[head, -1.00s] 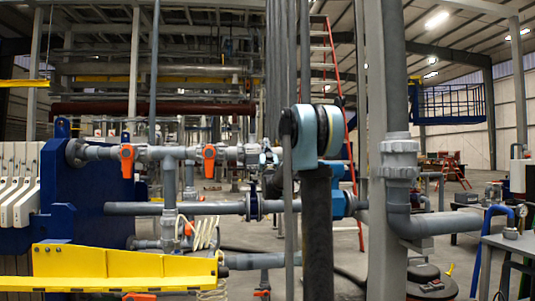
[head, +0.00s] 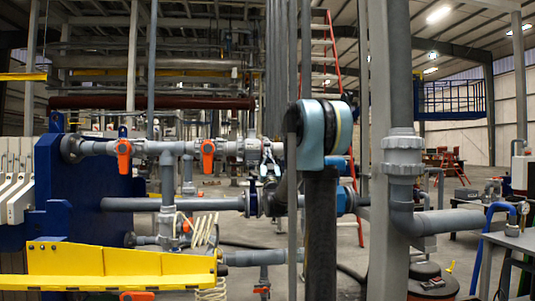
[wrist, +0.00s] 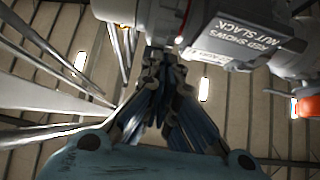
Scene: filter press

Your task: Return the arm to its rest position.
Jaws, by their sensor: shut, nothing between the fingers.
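My arm stands in front of the pipework in the head view, its rounded light-blue joint near the middle. My gripper (head: 268,166) shows just left of that joint, small and partly hidden, in front of the upper grey pipe run. In the wrist view my gripper (wrist: 163,65) points up the picture, with its dark and blue fingers drawn together and nothing seen between them. Its tips are close in the picture to grey pipe fittings and a labelled grey box (wrist: 245,43); I cannot tell whether they touch.
Orange-handled valves (head: 123,157) (head: 208,156) sit on the upper pipe. A yellow tray (head: 120,264) and a blue press plate (head: 75,190) are at left. A thick vertical pipe (head: 401,110) stands right of my arm. A grey table (head: 515,240) is at far right.

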